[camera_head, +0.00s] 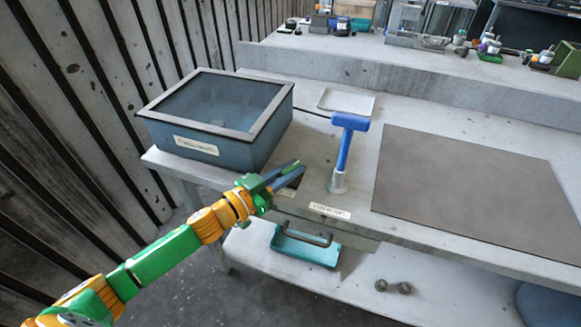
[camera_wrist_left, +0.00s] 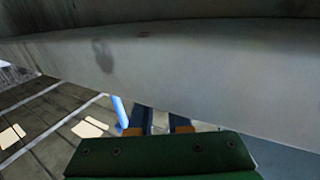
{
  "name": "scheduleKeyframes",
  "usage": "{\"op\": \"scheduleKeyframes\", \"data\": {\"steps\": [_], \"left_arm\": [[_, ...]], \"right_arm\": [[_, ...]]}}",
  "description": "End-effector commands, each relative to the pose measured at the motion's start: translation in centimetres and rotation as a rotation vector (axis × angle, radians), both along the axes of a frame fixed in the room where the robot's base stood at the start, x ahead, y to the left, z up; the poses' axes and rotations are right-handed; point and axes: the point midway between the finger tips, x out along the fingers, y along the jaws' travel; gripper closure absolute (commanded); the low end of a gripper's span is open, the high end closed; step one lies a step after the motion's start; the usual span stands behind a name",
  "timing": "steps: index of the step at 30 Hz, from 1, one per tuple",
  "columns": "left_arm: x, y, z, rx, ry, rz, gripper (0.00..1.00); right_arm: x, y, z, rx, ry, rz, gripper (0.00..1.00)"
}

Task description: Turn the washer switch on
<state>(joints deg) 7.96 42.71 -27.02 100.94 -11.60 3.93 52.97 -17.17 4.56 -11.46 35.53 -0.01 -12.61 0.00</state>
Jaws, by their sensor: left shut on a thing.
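The parts washer is a blue-grey bin (camera_head: 222,147) with a framed dark glass lid and a white label, at the left end of the bench. My left gripper (camera_head: 291,174) is by the bench's front edge, just right of the washer's front corner and apart from its label. Its two dark fingers (camera_wrist_left: 162,121) also show in the left wrist view, in front of a large pale grey surface. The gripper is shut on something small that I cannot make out. I cannot pick out the washer switch in either view. My right gripper is not in view.
A blue mallet (camera_head: 344,150) stands upright in a clear holder right of my gripper. A grey mat (camera_head: 470,195) covers the bench's right side, and a white tray (camera_head: 346,102) lies behind the mallet. A teal handled tray (camera_head: 305,248) sits on the lower shelf.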

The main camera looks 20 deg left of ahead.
Motion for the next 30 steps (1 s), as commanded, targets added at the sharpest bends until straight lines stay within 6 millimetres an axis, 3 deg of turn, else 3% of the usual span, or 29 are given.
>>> {"op": "scheduleKeyframes", "data": {"steps": [19, 20, 22, 30], "left_arm": [[0.01, -0.04, 0.08, 0.000, -0.002, -0.045, 1.00], [0.01, -0.05, 0.08, 0.000, -0.002, -0.045, 0.76], [0.01, -0.05, 0.06, 0.000, -0.002, -0.045, 0.57], [0.00, -0.04, 0.00, 0.000, 0.000, -0.044, 0.54]], "right_arm": [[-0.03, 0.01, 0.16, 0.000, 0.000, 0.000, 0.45], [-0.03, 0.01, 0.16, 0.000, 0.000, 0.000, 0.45], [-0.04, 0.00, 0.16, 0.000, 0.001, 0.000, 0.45], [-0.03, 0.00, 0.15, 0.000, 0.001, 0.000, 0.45]]}}
